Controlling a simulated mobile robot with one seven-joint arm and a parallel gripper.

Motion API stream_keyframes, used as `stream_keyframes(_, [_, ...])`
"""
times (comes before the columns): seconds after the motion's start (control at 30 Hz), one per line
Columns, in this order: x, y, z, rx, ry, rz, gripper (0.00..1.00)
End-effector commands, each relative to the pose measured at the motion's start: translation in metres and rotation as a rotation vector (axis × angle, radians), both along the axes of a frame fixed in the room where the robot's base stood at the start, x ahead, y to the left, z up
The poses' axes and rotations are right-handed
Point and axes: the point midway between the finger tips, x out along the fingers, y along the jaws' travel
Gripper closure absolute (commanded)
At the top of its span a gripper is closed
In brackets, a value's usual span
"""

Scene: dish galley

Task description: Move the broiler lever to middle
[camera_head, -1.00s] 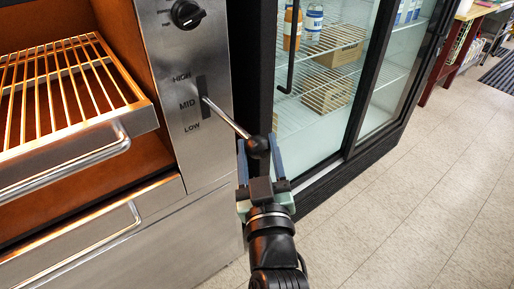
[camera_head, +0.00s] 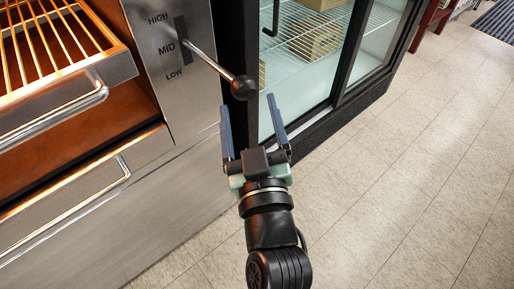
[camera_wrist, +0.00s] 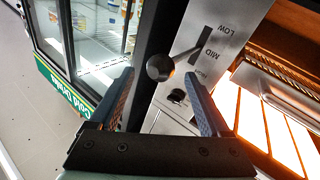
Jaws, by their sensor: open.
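The broiler lever (camera_head: 214,66) is a metal rod with a black ball knob (camera_head: 243,88). It comes out of a slot in a steel panel (camera_head: 160,95) marked HIGH, MID and LOW, and its base sits about level with MID. My gripper (camera_head: 248,102) is open and empty, its two blue fingers spread below and in front of the knob, apart from it. In the wrist view the knob (camera_wrist: 159,67) shows ahead, between the directions of the two fingertips (camera_wrist: 157,82), with the rod running to the slot beside MID.
The broiler's wire rack (camera_head: 50,45) and its handle (camera_head: 75,112) are at left, with a drawer handle (camera_head: 80,205) below. A glass-door fridge (camera_head: 315,95) stands close behind the lever at right. The tiled floor (camera_head: 400,190) at right is clear.

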Motion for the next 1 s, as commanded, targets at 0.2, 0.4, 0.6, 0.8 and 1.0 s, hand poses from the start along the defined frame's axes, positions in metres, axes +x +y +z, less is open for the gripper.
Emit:
stream_keyframes(0.2, [-0.042, -0.004, -0.009, -0.001, 0.003, -0.002, 0.19])
stream_keyframes(0.4, [-0.066, -0.007, -0.010, -0.001, 0.001, -0.002, 0.19])
stream_keyframes(0.6, [-0.075, -0.008, -0.010, -0.003, 0.000, -0.003, 0.19])
stream_keyframes(0.8, [-0.075, -0.008, -0.009, -0.002, 0.000, -0.003, 0.19])
stream_keyframes(1.0, [-0.075, -0.008, -0.009, -0.002, 0.000, -0.003, 0.19])
